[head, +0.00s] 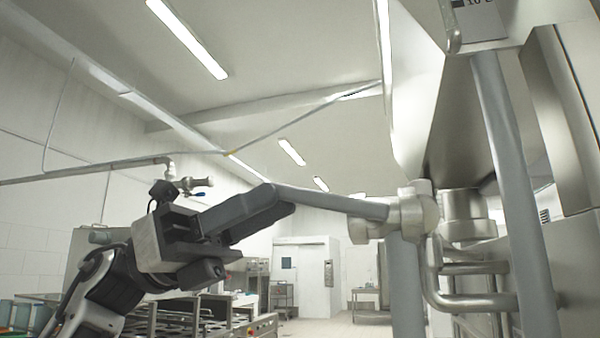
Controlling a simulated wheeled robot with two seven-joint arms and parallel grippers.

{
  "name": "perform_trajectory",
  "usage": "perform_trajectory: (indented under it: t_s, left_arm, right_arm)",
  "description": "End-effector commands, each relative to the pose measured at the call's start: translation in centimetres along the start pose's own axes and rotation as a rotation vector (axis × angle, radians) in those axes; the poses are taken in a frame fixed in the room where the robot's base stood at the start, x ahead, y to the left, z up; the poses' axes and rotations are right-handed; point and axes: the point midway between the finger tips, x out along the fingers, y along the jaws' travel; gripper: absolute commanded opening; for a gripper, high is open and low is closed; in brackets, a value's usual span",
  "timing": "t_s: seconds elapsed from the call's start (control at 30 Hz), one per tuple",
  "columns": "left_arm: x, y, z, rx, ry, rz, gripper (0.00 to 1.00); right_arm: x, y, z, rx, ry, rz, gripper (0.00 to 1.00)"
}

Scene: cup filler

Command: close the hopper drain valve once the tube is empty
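The drain valve (412,214) is a pale metal body at right of centre, below the hopper (440,130). Its long grey lever (335,203) points left, nearly level and sloping slightly up toward its free end. My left gripper (270,207) comes in from the left, with its dark fingers around the free end of the lever. The fingers look closed on it, though they hide that end. The tube's contents cannot be seen. My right gripper is not in view.
Bent steel pipes (468,302) lie right of the valve. Grey posts (518,200) stand in front of the hopper. A low metal frame (200,318) stands below, with open floor beyond.

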Motion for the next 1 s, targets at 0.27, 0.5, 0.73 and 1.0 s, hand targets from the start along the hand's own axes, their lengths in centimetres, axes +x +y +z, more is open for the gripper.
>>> perform_trajectory:
  t_s: [0.27, 0.5, 0.73, 1.0]
  left_arm:
    - [3.9, 0.0, 0.1, -0.001, -0.001, 0.000, 0.33]
    - [4.6, 0.0, 0.0, -0.001, -0.001, 0.001, 0.33]
    - [4.5, 0.0, 0.0, -0.001, -0.001, 0.001, 0.13]
    - [4.4, 0.1, 0.0, 0.000, -0.004, 0.004, 0.00]
  right_arm:
    - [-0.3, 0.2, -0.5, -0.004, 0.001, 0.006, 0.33]
    - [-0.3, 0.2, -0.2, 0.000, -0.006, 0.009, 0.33]
    - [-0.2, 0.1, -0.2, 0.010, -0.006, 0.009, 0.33]
    - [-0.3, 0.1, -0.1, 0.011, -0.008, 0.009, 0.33]
